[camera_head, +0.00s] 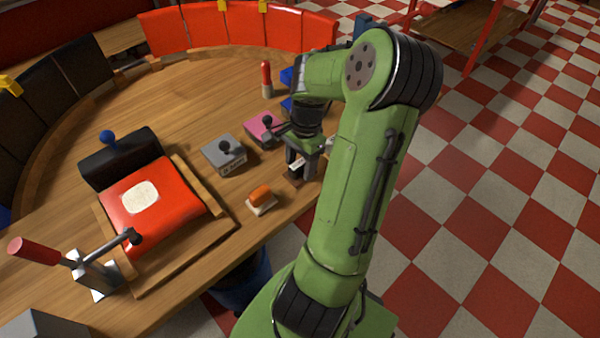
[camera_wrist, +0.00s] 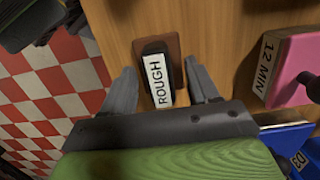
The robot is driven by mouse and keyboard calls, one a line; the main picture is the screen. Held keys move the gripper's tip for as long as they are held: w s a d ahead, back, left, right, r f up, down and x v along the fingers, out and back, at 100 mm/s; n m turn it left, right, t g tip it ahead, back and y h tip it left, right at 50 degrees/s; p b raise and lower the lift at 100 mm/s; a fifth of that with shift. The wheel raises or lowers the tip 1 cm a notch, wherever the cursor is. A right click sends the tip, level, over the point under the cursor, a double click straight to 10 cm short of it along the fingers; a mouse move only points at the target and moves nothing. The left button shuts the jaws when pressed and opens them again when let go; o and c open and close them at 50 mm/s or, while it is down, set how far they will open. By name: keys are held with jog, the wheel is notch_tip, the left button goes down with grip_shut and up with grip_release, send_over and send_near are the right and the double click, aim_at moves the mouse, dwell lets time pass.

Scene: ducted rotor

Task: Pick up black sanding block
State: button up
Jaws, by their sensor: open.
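The black sanding block (camera_wrist: 153,48) lies on the table in the wrist view, on a brown base, with a white label reading "ROUGH" facing up. My gripper (camera_wrist: 163,82) is open, with one finger on each side of the block and visible gaps between fingers and block. In the head view my gripper (camera_head: 302,168) is low over the table's right edge. There the block is mostly hidden by the gripper and arm.
An orange-topped block (camera_head: 261,195) lies left of my gripper. A pink box (camera_head: 262,129) and a grey box (camera_head: 222,155) with knobs stand behind. A red cushion (camera_head: 155,205) and a clamp (camera_head: 97,272) are at left.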

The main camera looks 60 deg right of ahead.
aim_at(300, 162)
jog(key=shift+f, duration=0.3)
jog(key=shift+r, duration=0.1)
jog(key=c, duration=1.1)
notch_tip(300, 162, up, 10)
jog(key=p, duration=0.3)
jog(key=shift+p, duration=0.3)
